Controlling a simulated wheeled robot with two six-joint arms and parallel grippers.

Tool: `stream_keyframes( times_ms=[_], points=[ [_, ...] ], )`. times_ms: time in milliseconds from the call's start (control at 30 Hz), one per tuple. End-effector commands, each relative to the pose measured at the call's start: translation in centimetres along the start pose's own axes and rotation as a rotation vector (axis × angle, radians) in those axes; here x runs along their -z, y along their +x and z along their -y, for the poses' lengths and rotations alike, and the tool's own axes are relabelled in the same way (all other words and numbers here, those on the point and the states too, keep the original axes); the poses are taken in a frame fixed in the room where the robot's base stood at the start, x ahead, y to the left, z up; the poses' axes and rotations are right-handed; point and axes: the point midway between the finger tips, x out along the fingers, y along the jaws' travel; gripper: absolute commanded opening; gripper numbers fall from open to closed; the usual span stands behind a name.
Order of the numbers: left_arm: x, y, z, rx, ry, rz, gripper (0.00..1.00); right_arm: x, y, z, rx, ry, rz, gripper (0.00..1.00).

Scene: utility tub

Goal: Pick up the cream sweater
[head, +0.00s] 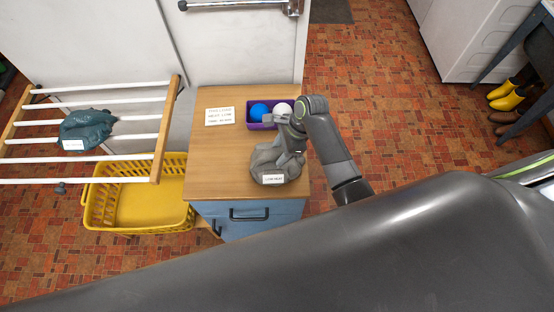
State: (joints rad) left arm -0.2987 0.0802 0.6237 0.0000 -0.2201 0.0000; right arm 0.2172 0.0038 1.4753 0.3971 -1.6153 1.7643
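No cream-coloured sweater shows in the head view. A grey bundled garment (264,160) with a white label lies on the wooden top of a small blue cabinet. My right gripper (290,142) is over the garment's upper right side, pointing down at it. Its fingertips overlap the garment in the picture, and I cannot tell whether they touch it or are closed on it. A teal bundled garment (86,126) with a white label lies on the drying rack at the left. My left gripper is not in view.
The wooden cabinet top (215,165) also holds a purple bin (253,126) with a blue and a white ball, and a written card (219,116). A yellow basket (140,207) stands beside the cabinet, under the white-barred rack (167,130). Yellow boots (505,98) stand far right.

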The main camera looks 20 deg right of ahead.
Motion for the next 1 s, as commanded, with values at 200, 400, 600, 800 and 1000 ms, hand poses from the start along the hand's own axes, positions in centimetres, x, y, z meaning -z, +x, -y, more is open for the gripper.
stream_keyframes(
  times_ms=[200,400,600,800,1000],
  points=[
    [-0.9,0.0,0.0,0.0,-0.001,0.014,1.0,0.0,0.0,0.0,0.0,0.0,0.0,0.15],
    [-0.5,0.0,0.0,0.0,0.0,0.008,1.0,0.0,0.0,0.0,0.0,0.0,0.0,0.0],
    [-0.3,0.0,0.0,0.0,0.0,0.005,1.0,-0.1,0.0,0.1,0.001,0.0,0.001,0.0],
    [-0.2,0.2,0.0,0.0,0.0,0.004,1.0,-0.3,-0.5,0.1,0.003,-0.002,0.002,0.0],
    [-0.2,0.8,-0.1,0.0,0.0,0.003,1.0,-1.3,-3.0,0.2,0.007,-0.005,0.002,0.0]
  ],
)
